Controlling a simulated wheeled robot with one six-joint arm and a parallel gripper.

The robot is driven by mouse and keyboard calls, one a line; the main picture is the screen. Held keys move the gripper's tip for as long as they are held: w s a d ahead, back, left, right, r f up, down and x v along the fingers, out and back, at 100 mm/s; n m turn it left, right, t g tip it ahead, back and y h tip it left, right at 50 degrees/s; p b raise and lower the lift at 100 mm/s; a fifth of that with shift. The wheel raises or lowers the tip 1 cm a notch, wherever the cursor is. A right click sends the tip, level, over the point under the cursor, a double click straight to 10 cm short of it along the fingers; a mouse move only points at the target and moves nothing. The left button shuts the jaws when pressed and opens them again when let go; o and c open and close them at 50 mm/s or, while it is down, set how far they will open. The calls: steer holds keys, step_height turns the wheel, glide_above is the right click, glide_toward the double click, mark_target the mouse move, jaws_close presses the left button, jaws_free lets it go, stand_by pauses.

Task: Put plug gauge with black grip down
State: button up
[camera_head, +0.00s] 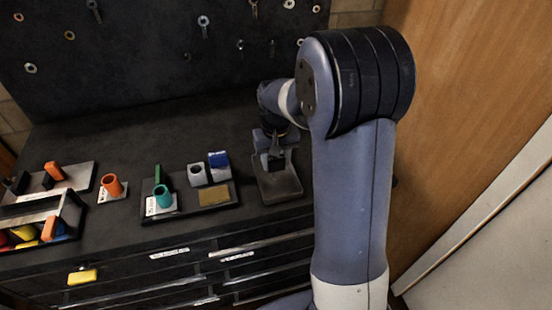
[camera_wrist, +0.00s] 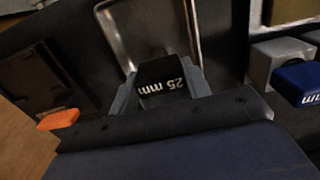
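The plug gauge with black grip (camera_wrist: 165,82) is between my gripper's two grey fingers in the wrist view, its "25 mm" label facing the camera. My gripper (camera_wrist: 160,88) appears shut on the black grip, a finger against each side. The gauge's lower part is hidden. In the head view my gripper (camera_head: 274,155) is over a dark shallow tray (camera_head: 285,188) on the bench, at the right of the other fixtures. I cannot tell whether the gauge touches the tray.
Left of the tray, a dark base (camera_head: 176,212) carries a grey block (camera_head: 197,174), a blue-gripped piece (camera_head: 219,166), a teal ring (camera_head: 164,196) and a brass plate (camera_head: 214,196). An orange ring (camera_head: 112,186) stands further left, beside a bin (camera_head: 75,212). A pegboard (camera_head: 150,60) rises behind.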

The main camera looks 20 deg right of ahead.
steer(key=o, duration=0.5)
steer(key=shift+c, duration=0.2)
step_height(320, 180, up, 12)
steer(key=shift+r, duration=0.15)
